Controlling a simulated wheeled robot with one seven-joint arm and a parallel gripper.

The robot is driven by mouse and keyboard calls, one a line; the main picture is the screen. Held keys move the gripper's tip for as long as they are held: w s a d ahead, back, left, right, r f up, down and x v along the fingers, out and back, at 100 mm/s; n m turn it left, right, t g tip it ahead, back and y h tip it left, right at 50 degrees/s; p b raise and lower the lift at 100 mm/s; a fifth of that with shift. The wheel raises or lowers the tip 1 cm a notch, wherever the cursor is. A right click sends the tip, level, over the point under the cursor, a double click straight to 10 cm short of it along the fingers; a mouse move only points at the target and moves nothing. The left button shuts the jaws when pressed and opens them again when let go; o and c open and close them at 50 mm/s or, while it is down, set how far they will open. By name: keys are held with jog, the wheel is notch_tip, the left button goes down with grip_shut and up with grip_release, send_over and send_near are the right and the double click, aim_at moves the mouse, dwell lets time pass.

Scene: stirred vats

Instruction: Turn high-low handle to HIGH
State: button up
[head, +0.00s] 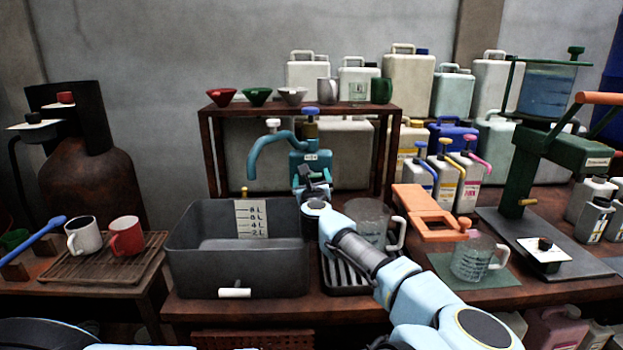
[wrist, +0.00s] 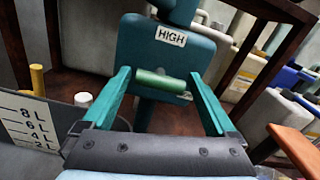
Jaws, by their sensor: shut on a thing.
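The high-low handle is a short green bar (wrist: 160,82) on the front of a teal tap body (wrist: 135,55). A white HIGH label (wrist: 171,36) is above the bar, and a small label at its lower right is mostly hidden. My gripper (wrist: 159,76) is shut on the green bar, one finger at each end, with the bar lying crosswise and slightly tilted. In the head view the teal tap (head: 308,166) stands behind the grey basin, its spout curving left. My gripper (head: 312,188) is in front of it and hides the bar there.
A grey basin (head: 235,277) with a litre scale is left of my arm. A clear jug (head: 368,218) stands close on the right, by an orange stand (head: 425,212). A wooden shelf (head: 215,113) with funnels and cups frames the tap. A green press (head: 520,180) stands further right.

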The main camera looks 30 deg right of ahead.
jog(key=shift+c, duration=0.4)
jog(key=shift+f+n+b, duration=0.1)
jog(key=shift+n+b, duration=0.25)
jog(key=shift+n, duration=0.05)
jog(key=n+b, duration=0.2)
jog(key=shift+f+n, duration=0.1)
jog(key=shift+n, duration=0.3)
jog(key=n+b, duration=0.4)
jog(key=n, duration=0.1)
jog(key=shift+n, duration=0.3)
jog(key=n+b, duration=0.2)
jog(key=n, duration=0.2)
jog(key=shift+n+b, duration=1.15)
jog(key=shift+n, duration=1.25)
